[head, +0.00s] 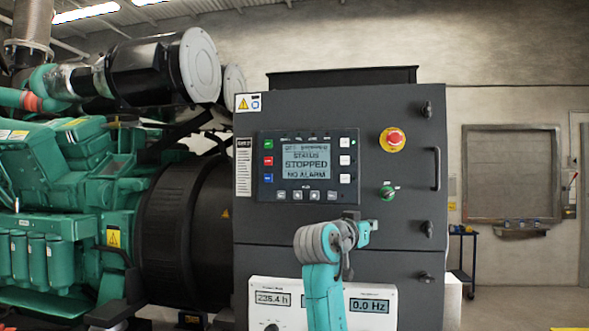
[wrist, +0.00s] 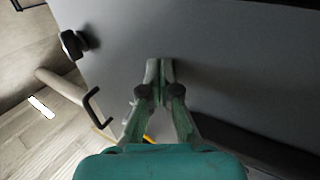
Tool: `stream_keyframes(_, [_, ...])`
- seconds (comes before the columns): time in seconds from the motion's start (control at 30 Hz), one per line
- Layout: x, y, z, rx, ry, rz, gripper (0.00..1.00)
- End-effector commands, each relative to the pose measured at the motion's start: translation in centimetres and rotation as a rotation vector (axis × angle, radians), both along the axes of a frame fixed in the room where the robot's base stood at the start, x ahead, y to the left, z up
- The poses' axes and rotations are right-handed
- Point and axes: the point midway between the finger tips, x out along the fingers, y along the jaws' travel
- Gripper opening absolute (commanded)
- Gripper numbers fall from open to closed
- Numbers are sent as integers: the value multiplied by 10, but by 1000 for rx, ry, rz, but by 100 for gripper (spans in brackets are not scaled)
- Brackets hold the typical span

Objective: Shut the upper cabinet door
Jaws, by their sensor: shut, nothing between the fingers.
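The upper cabinet door (head: 310,110) is a dark grey panel in the middle of the head view. It carries a lit display (head: 306,163), a red stop button (head: 392,140), a green knob (head: 387,192) and a bar handle (head: 437,169) near its right edge. It looks nearly flush with the cabinet; I cannot tell if a small gap remains. In the wrist view my gripper (wrist: 159,66) is shut and empty, with its tips at or close to the grey door face (wrist: 230,60). Contact is unclear.
Below is a lower panel (head: 415,300) with a white meter box (head: 270,290). A teal engine (head: 60,190) and black drum (head: 185,235) stand at the left. A blue trolley (head: 461,255) is by the right wall. The floor right of the cabinet looks open.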

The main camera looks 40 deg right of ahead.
Motion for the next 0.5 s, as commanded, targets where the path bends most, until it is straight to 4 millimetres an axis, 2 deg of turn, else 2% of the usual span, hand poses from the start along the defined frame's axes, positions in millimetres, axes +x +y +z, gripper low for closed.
stream_keyframes(0.1, [1, -6, 0, 0, 0, -1, 0])
stream_keyframes(0.23, [2, -3, 0, 0, 0, 0, 0])
stream_keyframes(0.5, [-1, 20, 0, -1, -1, 2, 0])
